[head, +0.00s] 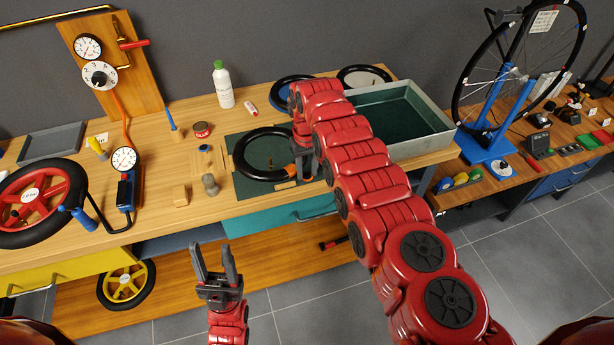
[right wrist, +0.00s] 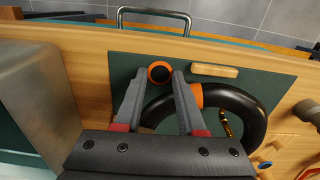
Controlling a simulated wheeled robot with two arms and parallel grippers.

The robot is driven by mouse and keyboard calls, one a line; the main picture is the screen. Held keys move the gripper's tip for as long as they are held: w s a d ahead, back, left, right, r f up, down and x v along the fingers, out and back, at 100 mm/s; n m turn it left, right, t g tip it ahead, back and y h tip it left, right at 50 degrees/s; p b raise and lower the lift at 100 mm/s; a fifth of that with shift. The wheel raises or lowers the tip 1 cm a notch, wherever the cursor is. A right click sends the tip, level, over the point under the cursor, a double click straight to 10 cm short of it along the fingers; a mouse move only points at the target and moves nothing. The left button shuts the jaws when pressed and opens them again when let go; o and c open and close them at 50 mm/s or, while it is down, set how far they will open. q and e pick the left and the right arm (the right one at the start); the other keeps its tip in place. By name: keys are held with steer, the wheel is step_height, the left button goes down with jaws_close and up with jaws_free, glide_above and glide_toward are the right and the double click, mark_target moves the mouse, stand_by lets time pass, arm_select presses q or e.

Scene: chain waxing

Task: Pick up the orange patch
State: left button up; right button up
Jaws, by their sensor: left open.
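A small round patch (right wrist: 159,72) with an orange rim and black centre shows in the right wrist view, over the dark green mat (right wrist: 270,80). It appears between the fingertips of my right gripper (right wrist: 159,76). I cannot tell whether the fingers touch it. In the head view my right gripper (head: 303,168) is low over the mat's right part and the patch is not clearly visible. A black inner tube (right wrist: 256,115) with an orange band (right wrist: 197,95) lies beside the right finger. My left gripper (head: 219,270) is open and empty in front of the bench.
A wooden block (right wrist: 215,71) lies on the mat near its front edge. A grey metal tank (head: 425,125) stands right of my right arm. A bottle (head: 222,85), a red tin (head: 202,130) and a red-rimmed wheel (head: 38,203) are farther left on the bench.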

jaws_close()
